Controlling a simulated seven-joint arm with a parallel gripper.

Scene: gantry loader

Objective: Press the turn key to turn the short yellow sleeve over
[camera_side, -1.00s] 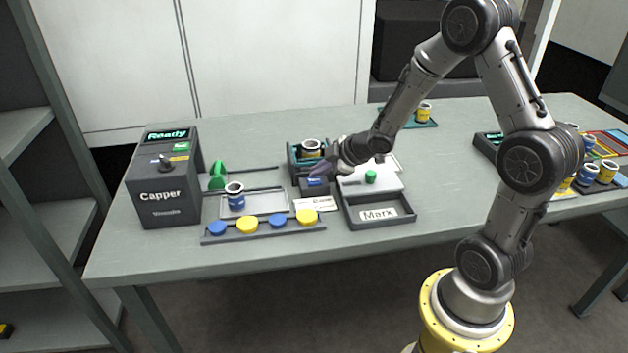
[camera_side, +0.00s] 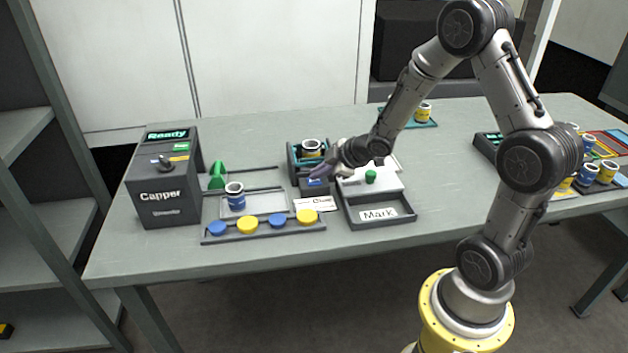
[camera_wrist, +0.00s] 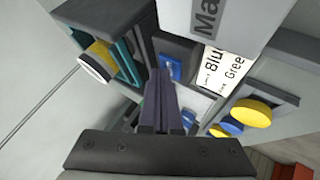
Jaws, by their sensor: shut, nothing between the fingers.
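The turning station (camera_side: 293,160) is a dark and teal cradle left of my gripper, and it also shows in the wrist view (camera_wrist: 128,62). The short yellow sleeve (camera_wrist: 98,62), with a pale end, sits in it; in the side view its pale rim (camera_side: 311,145) shows at the top. The turn key (camera_side: 315,182) is a blue patch on a dark block in front of the cradle, and the wrist view shows it too (camera_wrist: 172,68). My gripper (camera_side: 314,174) is shut and empty, its tips (camera_wrist: 160,72) beside the key. I cannot tell whether they touch it.
The capper (camera_side: 162,185) stands at the left with a "Ready" display. A rack (camera_side: 265,234) of blue and yellow caps lies in front, with a blue-banded sleeve (camera_side: 235,198) behind it. The "Mark" tray (camera_side: 400,218) is close right.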

